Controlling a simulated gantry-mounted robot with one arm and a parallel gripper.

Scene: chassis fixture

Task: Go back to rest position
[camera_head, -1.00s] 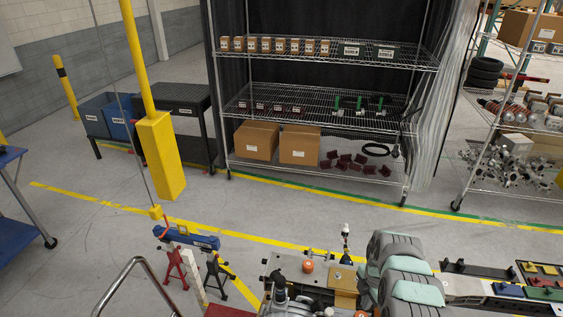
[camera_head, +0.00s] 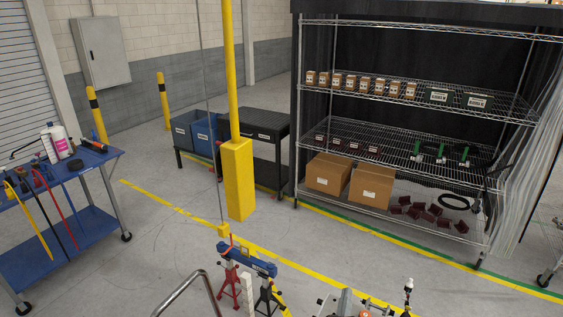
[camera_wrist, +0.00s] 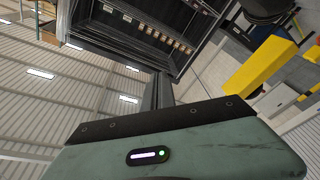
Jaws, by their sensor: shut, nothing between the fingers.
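My gripper (camera_wrist: 161,90) shows in the wrist view as narrow dark fingers, together and empty. They rise from a black plate on my grey-green wrist housing, which has a lit indicator and fills the lower part of that view. The fingers touch nothing that I can see. Behind them the wrist view is tilted, with the wire shelf rack (camera_wrist: 172,35) and the ceiling. My gripper and arm do not show in the head view.
In the head view, a yellow post (camera_head: 238,178) stands before the wire rack (camera_head: 400,165). A blue tool cart (camera_head: 75,180) is at left. Red and black stands (camera_head: 230,280) and a curved metal rail (camera_head: 196,288) are at the bottom. Open floor (camera_head: 160,255) lies between.

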